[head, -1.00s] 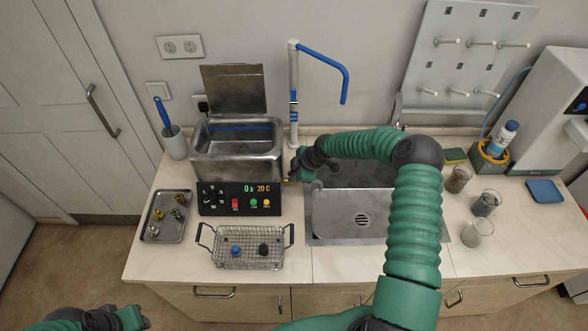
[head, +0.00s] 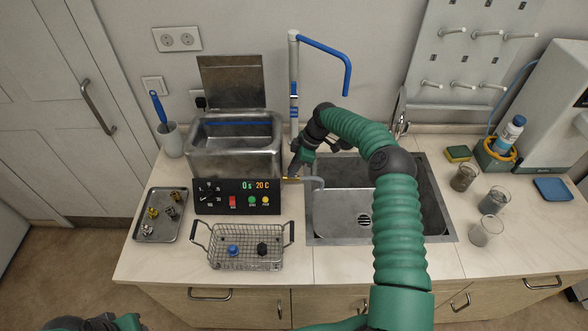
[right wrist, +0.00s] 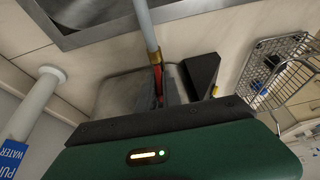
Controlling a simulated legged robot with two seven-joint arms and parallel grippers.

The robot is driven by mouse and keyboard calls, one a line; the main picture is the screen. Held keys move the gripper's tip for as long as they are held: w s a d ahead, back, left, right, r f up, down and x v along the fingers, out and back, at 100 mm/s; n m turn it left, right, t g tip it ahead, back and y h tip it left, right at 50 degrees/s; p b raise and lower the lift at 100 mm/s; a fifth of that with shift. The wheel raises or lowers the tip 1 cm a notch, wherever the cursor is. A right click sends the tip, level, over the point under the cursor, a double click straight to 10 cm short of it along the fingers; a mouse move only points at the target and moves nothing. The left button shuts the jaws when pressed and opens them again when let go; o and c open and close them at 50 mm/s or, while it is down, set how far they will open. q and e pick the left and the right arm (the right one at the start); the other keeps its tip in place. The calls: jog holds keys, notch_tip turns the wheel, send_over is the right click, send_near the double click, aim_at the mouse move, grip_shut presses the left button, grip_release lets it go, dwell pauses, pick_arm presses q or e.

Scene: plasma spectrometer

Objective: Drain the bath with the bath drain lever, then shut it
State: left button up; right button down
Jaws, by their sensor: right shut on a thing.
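The bath (head: 235,165) is a steel tank with its lid raised, standing left of the sink; I cannot tell its liquid level. A brass drain fitting (head: 291,179) sits at its lower right side, and a grey outlet pipe (head: 318,182) bends over the sink's left edge. My right gripper (head: 296,170) is at this fitting, shut on the drain lever. In the right wrist view the red lever (right wrist: 158,80) shows between the dark fingers, by the brass collar (right wrist: 155,57). The lever's exact angle is partly hidden. My left gripper (head: 125,322) is at the bottom left, mostly cut off.
The sink (head: 345,230) lies right of the bath. A wire basket (head: 247,262) stands in front of the bath, and a metal tray (head: 150,225) with small parts is left. Several beakers (head: 486,232) stand right of the sink. A blue-spouted tap (head: 325,50) rises behind.

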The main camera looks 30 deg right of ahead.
jog(key=shift+w+a+r, duration=0.1)
jog(key=shift+w+r, duration=0.1)
jog(key=c, duration=1.5)
grip_release()
jog(key=shift+w+a+f, duration=0.1)
jog(key=shift+f, duration=0.05)
jog(key=b+v, duration=0.2)
jog(key=v, duration=1.4)
jog(key=shift+r, duration=0.4)
jog(key=shift+f, duration=0.1)
